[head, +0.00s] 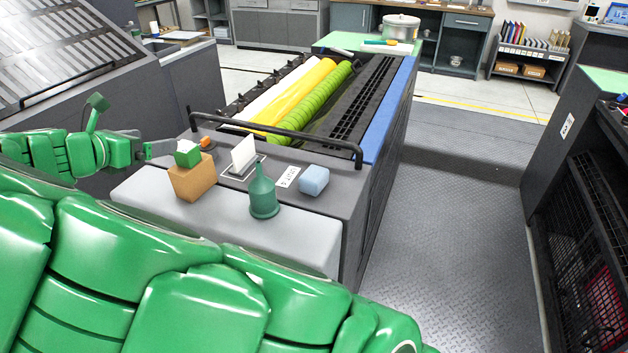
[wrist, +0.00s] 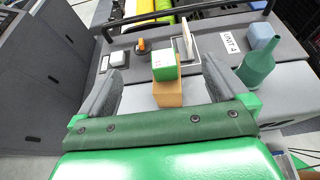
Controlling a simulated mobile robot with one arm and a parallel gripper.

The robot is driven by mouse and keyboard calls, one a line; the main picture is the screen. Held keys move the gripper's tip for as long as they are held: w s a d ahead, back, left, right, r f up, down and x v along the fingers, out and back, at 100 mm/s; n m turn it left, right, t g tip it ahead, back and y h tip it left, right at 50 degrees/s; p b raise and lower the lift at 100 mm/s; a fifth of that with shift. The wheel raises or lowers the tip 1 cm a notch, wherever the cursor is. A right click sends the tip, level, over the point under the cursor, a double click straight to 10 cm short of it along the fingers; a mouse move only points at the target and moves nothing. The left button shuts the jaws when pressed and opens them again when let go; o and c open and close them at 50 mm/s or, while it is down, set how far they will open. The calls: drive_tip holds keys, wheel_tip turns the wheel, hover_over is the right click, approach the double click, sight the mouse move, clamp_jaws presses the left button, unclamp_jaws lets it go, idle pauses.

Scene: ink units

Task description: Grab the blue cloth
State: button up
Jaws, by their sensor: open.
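The blue cloth (head: 314,180) is a small light-blue folded block on the dark grey top of the machine's end, right of the green bottle. It also shows at the upper right of the wrist view (wrist: 263,37). My gripper (head: 168,147) is left of the machine's end, well apart from the cloth. In the wrist view my gripper (wrist: 161,68) has its two grey fingers spread wide, with nothing held. A tan block with a green top shows between the fingers, seemingly ahead of them.
A green bottle (head: 264,195) stands just left of the cloth. The tan block (head: 192,180), a white card (head: 243,155) and an orange knob (head: 207,142) are further left. A black rail (head: 285,134) runs behind them. A floor aisle (head: 445,220) lies open at right.

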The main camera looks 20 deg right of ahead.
wheel_tip(320, 180, up, 7)
drive_tip(key=m+g+y, duration=0.6)
drive_tip(key=m+y, duration=0.8)
hover_over(321, 176)
drive_tip(key=s+a, duration=0.1)
drive_tip(key=a, duration=0.3)
wheel_tip(321, 176, down, 10)
drive_tip(key=s+d+r+m+t+y, duration=0.3)
drive_tip(key=d+r+m+t+y, duration=0.15)
drive_tip(key=d+r+t, duration=0.45)
drive_tip(key=shift+m+g+h, duration=0.25)
drive_tip(key=shift+m+g, duration=0.2)
drive_tip(key=shift+g, duration=0.45)
drive_tip(key=f, duration=0.5)
drive_tip(key=a+f, duration=0.1)
drive_tip(key=f, duration=1.1)
drive_tip(key=shift+s+a+f, duration=0.15)
drive_tip(key=shift+f, duration=0.6)
drive_tip(key=shift+x, duration=1.5)
drive_tip(key=x, duration=0.3)
drive_tip(key=shift+s+f, duration=0.15)
drive_tip(key=shift+f, duration=0.2)
drive_tip(key=shift+x, duration=0.95)
